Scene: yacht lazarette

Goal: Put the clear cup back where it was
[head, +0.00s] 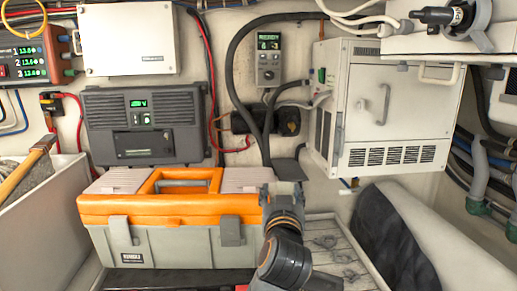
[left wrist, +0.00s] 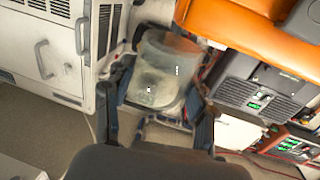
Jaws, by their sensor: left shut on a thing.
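The clear cup (left wrist: 163,72) is see-through and sits between the two fingers of my left gripper (left wrist: 160,95) in the left wrist view. The fingers are shut on its sides. In the head view my left gripper (head: 284,192) is at the right end of the orange and grey toolbox (head: 160,210), above a grey slatted surface (head: 335,245). I cannot make out the cup in the head view; the gripper and wrist seem to cover it. My right gripper is in neither view.
A white cabinet (head: 385,115) hangs on the wall at right, with a dark, rounded object (head: 385,235) below it. A white bin (head: 45,225) with a wooden-handled tool stands at left. Dark cables and a small wall unit (head: 268,60) are behind the gripper.

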